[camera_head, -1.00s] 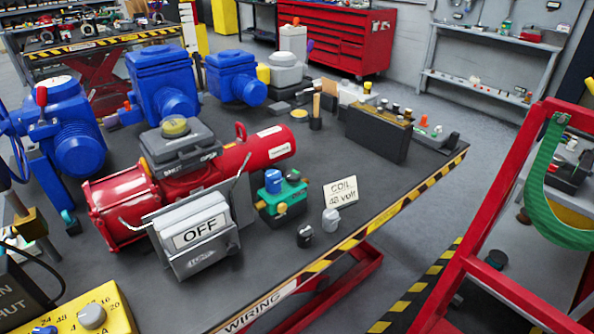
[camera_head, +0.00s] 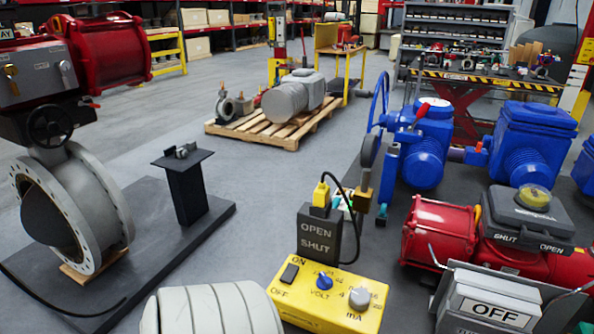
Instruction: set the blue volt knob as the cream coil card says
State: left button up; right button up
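The blue volt knob (camera_head: 323,281) sits on top of a yellow control box (camera_head: 345,299), above the word VOLT. Numbers are printed around it, but they are too small to read surely, and I cannot tell which one the knob points at. A grey mA knob (camera_head: 359,298) is to its right and a black ON/OFF rocker switch (camera_head: 290,273) to its left. The cream coil card is out of view now; about one second ago it read "COIL 48 volt" on the dark table. Neither of my grippers is in view.
A dark OPEN/SHUT block (camera_head: 318,236) with a yellow plug and black cable stands behind the box. A red actuator (camera_head: 432,232) and an OFF sign (camera_head: 492,310) are at right. A large flanged valve (camera_head: 75,205) stands at left.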

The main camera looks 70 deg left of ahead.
aim_at(324, 282)
jog(key=u, duration=1.85)
